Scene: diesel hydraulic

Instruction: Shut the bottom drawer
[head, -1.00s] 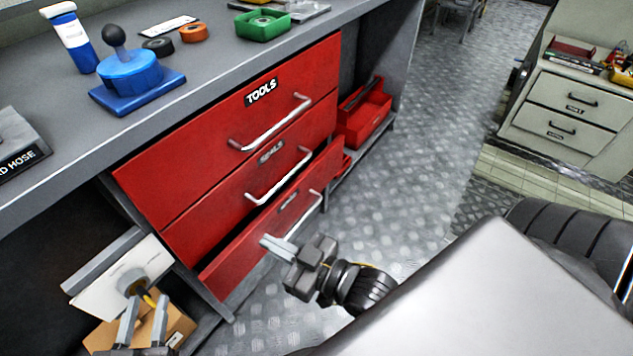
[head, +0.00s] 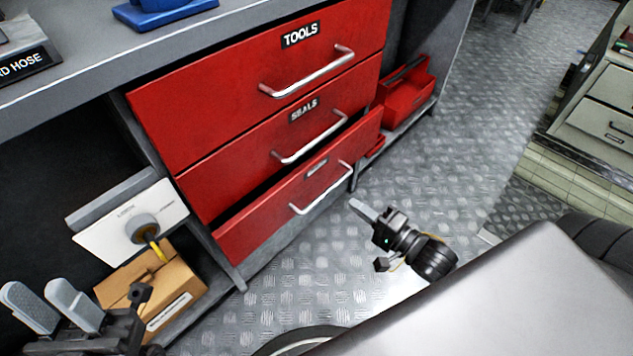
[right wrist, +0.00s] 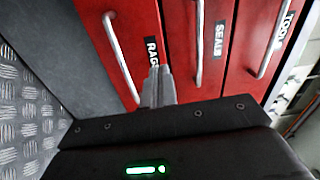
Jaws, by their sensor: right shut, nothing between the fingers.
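The red bottom drawer (head: 270,212) is the lowest of three in the red cabinet in the head view. It stands out a little, with a dark gap along its top edge. Its silver handle (head: 322,190) is free. In the right wrist view the drawer (right wrist: 95,25), labelled RAGS, is at the left of the row. My right gripper (head: 362,210) is shut and empty, in front and to the right of the drawer, apart from its handle in the head view. My left gripper (head: 50,303) is open and empty at the lower left.
The TOOLS drawer (head: 225,85) and SEALS drawer (head: 235,155) above look shut. A cardboard box (head: 170,285) and a white panel with a knob (head: 105,235) are left of the cabinet. A red toolbox (head: 405,100) sits on the right shelf. The metal floor (head: 440,160) to the right is clear.

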